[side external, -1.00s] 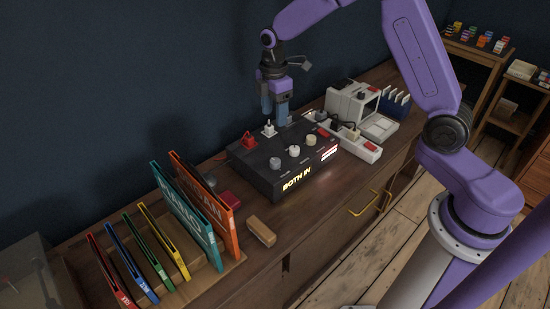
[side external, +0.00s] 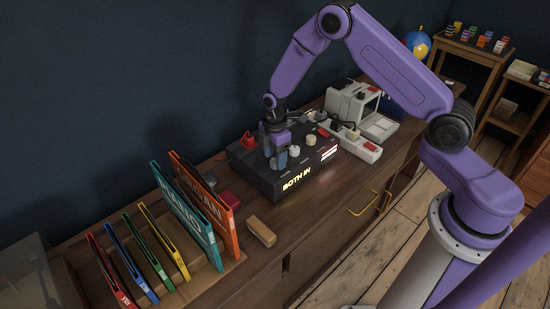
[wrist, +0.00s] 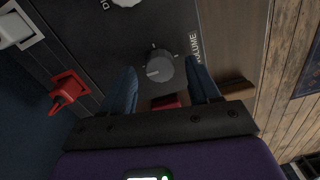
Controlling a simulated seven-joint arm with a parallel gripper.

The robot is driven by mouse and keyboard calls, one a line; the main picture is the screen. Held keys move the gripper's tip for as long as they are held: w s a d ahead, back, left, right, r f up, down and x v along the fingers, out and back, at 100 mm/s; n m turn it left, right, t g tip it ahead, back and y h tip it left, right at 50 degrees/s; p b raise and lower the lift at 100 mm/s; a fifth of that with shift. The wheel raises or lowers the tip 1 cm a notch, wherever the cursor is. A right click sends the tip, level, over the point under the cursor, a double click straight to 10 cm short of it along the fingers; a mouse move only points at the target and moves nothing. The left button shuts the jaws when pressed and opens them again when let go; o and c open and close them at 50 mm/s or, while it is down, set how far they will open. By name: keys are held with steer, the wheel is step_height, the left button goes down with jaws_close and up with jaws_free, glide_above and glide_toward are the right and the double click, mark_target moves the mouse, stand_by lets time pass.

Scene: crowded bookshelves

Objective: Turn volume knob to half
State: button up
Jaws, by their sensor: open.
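The volume knob (wrist: 160,68) is a grey round knob on the black control box (side external: 249,167), with "VOLUME" printed beside it in the wrist view. Its light pointer mark faces toward the lower left in that view, among short tick marks. My gripper (wrist: 162,82) is open, with one blue finger on each side of the knob and a visible gap to it. In the side view my gripper (side external: 280,162) is low over the front left of the box and hides the knob. Whether the fingertips are down at knob height is unclear.
A red switch (wrist: 68,88) and a white switch (wrist: 18,27) stand beside the knob. Two pale knobs (side external: 294,151) (side external: 311,140) sit to its right. A wooden block (side external: 262,231) and a rack of colored cases (side external: 186,225) stand left of the box.

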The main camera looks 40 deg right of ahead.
steer(key=shift+f, duration=0.6)
steer(key=c, duration=1)
steer(key=shift+c, duration=0.2)
